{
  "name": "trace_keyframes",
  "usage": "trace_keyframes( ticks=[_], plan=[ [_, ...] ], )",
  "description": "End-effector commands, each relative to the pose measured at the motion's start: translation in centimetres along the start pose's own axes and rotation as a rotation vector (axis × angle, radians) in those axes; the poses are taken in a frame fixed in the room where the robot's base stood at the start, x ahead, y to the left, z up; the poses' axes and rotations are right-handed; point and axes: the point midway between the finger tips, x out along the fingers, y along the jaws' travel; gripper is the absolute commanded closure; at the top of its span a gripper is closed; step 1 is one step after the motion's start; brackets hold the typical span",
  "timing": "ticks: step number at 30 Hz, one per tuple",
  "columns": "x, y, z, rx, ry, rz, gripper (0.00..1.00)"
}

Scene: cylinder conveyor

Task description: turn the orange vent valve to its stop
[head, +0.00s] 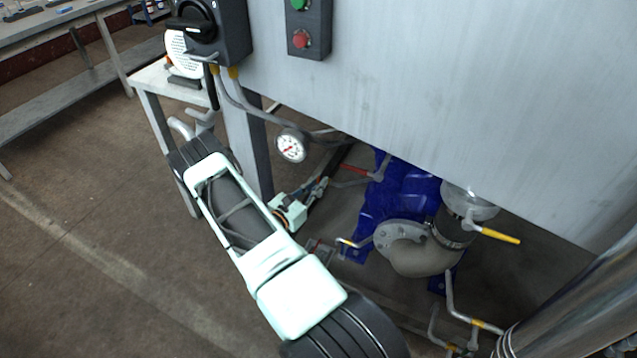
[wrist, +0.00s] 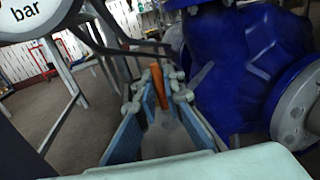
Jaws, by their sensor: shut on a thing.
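The orange vent valve handle (wrist: 157,82) stands upright between my fingertips in the wrist view. My gripper (wrist: 160,88) is shut on it, with one finger on each side. In the head view my gripper (head: 320,188) is small, below the pressure gauge and left of the blue pump. I cannot make out the orange handle there. The valve's body and the handle's lower end are hidden by the fingers in the wrist view.
A pressure gauge (head: 292,145) hangs close above my arm. The blue pump (head: 405,195) stands close on the right, with a red handle (head: 355,170) and a yellow handle (head: 500,236) near it. A large grey panel (head: 430,90) overhangs. Open floor lies left.

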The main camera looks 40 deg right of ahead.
Motion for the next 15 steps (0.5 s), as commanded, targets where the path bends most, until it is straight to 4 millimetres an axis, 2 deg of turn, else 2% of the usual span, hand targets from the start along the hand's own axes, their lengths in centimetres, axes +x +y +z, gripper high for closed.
trace_keyframes(
  ticks=[8, 15],
  plan=[
    [-0.1, 0.3, -0.2, -0.062, -0.013, 0.002, 1.0],
    [-0.4, 1.2, -0.6, -0.223, -0.046, 0.005, 1.0]
  ],
)
